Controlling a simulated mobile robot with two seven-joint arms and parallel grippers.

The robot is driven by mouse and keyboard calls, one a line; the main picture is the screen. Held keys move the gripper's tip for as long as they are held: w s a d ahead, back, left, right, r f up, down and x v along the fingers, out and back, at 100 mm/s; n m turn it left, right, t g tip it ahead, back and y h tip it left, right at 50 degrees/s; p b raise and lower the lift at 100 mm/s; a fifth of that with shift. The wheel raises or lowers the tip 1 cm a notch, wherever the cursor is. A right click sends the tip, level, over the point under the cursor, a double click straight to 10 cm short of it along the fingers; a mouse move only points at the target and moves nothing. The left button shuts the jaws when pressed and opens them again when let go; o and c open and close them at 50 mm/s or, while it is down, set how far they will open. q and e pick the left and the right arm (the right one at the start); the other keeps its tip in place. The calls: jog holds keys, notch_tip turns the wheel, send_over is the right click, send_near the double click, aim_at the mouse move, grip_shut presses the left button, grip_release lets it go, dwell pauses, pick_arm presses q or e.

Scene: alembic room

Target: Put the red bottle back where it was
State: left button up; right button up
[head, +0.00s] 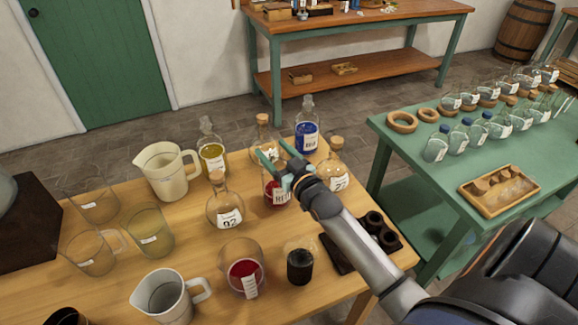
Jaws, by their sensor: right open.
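The red bottle (276,196), with a white label, stands upright on the wooden table (180,255), right of the flask marked 92. My right gripper (270,149) is open, its teal fingers at the top of the red bottle. The fingers and wrist hide the bottle's neck, and I cannot tell whether they touch it. The blue bottle (308,131) and the yellow bottle (211,152) stand upright farther back. My left gripper is not in view.
Round flasks (225,206) and (333,172) stand close on either side. In front are a beaker with red liquid (243,275), a dark jar (300,266) and a dark holder (381,231). Jugs (167,172) and glass beakers fill the left. A green table (400,150) with glassware stands right.

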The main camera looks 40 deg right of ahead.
jog(key=s, duration=1)
jog(key=shift+a, duration=0.4)
jog(key=shift+s, duration=0.1)
